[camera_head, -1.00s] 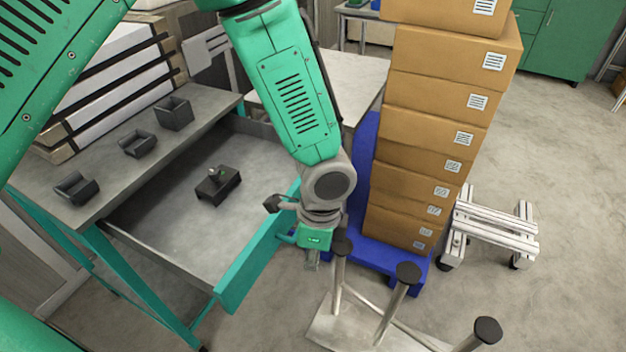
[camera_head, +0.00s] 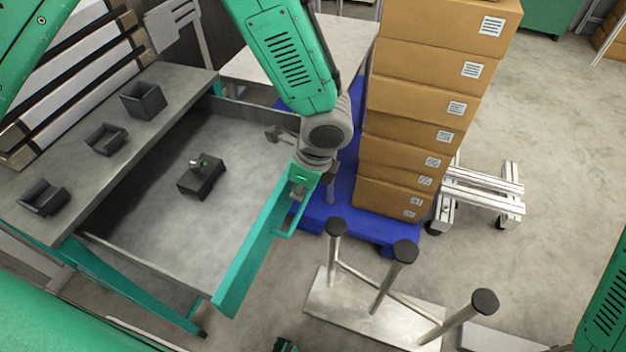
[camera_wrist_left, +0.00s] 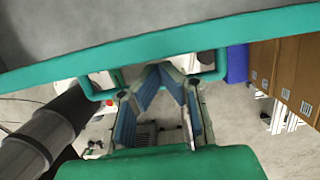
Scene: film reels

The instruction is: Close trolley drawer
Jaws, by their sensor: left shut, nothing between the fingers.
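The trolley drawer (camera_head: 245,262) is pulled out from under the grey worktop, its teal front facing the lower right. Its teal bar handle (camera_head: 291,226) sticks out from the front; the handle also shows in the wrist view (camera_wrist_left: 215,68). My left gripper (camera_head: 298,194) is at the far end of the drawer front, close to the handle, partly hidden by the wrist. In the wrist view its blue-padded fingers (camera_wrist_left: 158,78) come together by the handle bar with nothing held. Whether they touch it I cannot tell.
A black device (camera_head: 202,178) lies in the drawer. Several black bins (camera_head: 143,100) stand on the worktop (camera_head: 75,185). Stacked cartons (camera_head: 400,155) on a blue pallet (camera_head: 325,218) stand close behind my left wrist. A metal stand with posts (camera_head: 376,300) is in front, beyond a strip of floor.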

